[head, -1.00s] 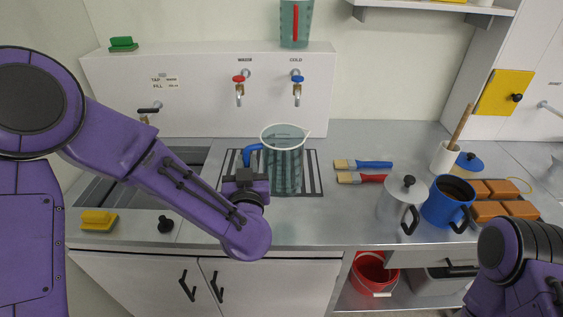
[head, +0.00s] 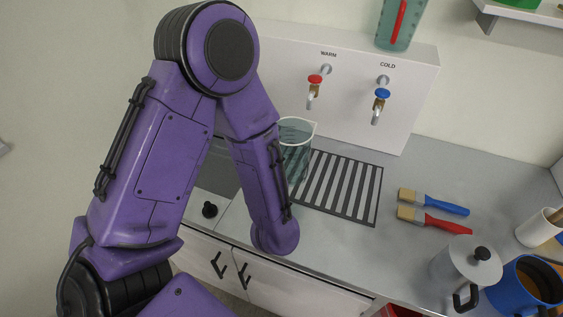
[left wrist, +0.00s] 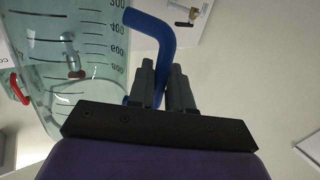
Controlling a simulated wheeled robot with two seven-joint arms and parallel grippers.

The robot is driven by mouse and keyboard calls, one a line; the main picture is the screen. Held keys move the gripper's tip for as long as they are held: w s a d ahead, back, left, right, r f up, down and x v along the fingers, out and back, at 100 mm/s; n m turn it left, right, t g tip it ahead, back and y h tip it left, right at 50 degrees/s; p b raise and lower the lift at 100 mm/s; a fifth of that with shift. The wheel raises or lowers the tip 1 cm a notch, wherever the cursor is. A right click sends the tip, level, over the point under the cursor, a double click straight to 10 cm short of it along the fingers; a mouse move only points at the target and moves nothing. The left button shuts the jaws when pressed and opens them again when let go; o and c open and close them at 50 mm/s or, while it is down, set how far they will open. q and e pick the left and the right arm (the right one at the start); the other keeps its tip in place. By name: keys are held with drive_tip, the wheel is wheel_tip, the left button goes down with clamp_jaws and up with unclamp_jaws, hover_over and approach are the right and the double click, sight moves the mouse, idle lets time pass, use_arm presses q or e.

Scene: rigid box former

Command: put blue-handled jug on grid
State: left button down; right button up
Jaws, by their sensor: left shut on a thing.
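The blue-handled jug (head: 297,150) is clear, with a greenish tint, and shows in the head view behind my left forearm. It appears at the grid's left end, upright or nearly so; I cannot tell whether it touches the surface. The grid (head: 345,187) is a dark striped rectangle on the counter below the taps. In the left wrist view the jug (left wrist: 85,60) shows measuring marks, and my left gripper (left wrist: 164,78) is shut on its blue handle (left wrist: 150,25). In the head view the left gripper is hidden by my arm. My right gripper is out of view.
Warm (head: 314,80) and cold (head: 382,93) taps stick out from the white panel behind the grid. A red-handled jug (head: 400,22) stands above.

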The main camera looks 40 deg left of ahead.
sight(278, 134)
use_arm(q)
drive_tip(key=w+b, duration=0.2)
drive_tip(key=w, duration=0.1)
drive_tip(key=w+a+b, duration=0.1)
drive_tip(key=w+b, duration=0.1)
drive_tip(key=w, duration=0.2)
drive_tip(key=w+a+b, duration=0.1)
drive_tip(key=w+b, duration=0.1)
drive_tip(key=w, duration=0.2)
drive_tip(key=shift+a+f, duration=0.15)
drive_tip(key=shift+f, duration=0.1)
wheel_tip(278, 134, down, 7)
drive_tip(key=shift+w+p, duration=0.3)
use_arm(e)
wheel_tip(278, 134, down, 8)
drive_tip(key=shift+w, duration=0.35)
use_arm(q)
drive_tip(key=shift+f, duration=0.15)
